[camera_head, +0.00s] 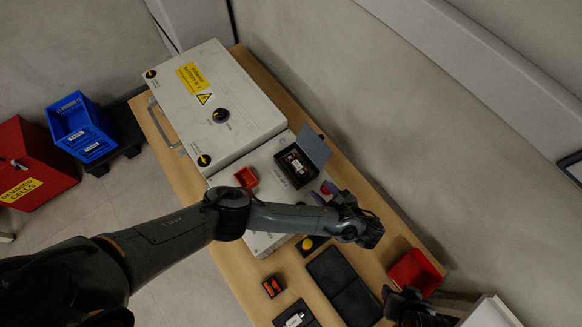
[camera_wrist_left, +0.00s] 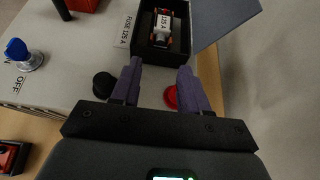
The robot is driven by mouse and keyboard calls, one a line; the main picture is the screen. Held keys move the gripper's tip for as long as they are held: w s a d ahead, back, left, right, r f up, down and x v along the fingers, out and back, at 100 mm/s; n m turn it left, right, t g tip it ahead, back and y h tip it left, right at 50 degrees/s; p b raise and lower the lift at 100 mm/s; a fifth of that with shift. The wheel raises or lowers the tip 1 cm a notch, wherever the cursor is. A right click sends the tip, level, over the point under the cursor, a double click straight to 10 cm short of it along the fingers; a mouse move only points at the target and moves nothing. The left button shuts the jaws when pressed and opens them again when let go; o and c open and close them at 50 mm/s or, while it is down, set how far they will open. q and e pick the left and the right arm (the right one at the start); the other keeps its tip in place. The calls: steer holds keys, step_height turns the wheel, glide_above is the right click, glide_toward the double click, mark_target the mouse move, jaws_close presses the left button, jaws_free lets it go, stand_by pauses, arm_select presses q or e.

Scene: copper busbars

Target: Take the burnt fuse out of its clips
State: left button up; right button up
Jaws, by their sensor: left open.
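The fuse (camera_head: 296,163) sits in an open black fuse box (camera_head: 284,156) on the pale cabinet. In the left wrist view the fuse (camera_wrist_left: 163,27) has a white label and reddish parts. It lies inside the black walls, and its clips are too small to make out clearly. The grey lid (camera_wrist_left: 222,17) is raised on the right side of the box. My left gripper (camera_wrist_left: 158,70) is open and empty, with its purple fingers just short of the box's near edge. In the head view it (camera_head: 326,194) is lower right of the box. A dark shape, likely my right gripper (camera_head: 412,306), shows at the lower right; its jaws are unclear.
A red button (camera_wrist_left: 171,97) and a black knob (camera_wrist_left: 104,84) are near my left fingers. A white-labelled part (camera_head: 294,319), a black mat (camera_head: 344,287) and a red bin (camera_head: 415,270) are on the wooden bench.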

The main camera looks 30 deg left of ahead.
arm_select(q)
steer(key=y+b, duration=0.1)
steer(key=b, duration=0.3)
glide_toward(296, 163)
steer(key=shift+w+a+f, duration=0.3)
steer(key=shift+a+f, duration=0.4)
steer(key=shift+w+a, duration=0.25)
steer(key=shift+a, duration=0.3)
steer(key=b+x, duration=0.3)
steer(key=x, duration=0.1)
steer(key=shift+w+a+f, duration=0.25)
steer(key=shift+a, duration=0.25)
steer(key=shift+c, duration=0.2)
steer(key=c, duration=0.7)
steer(key=shift+c, duration=0.3)
steer(key=shift+r, duration=0.15)
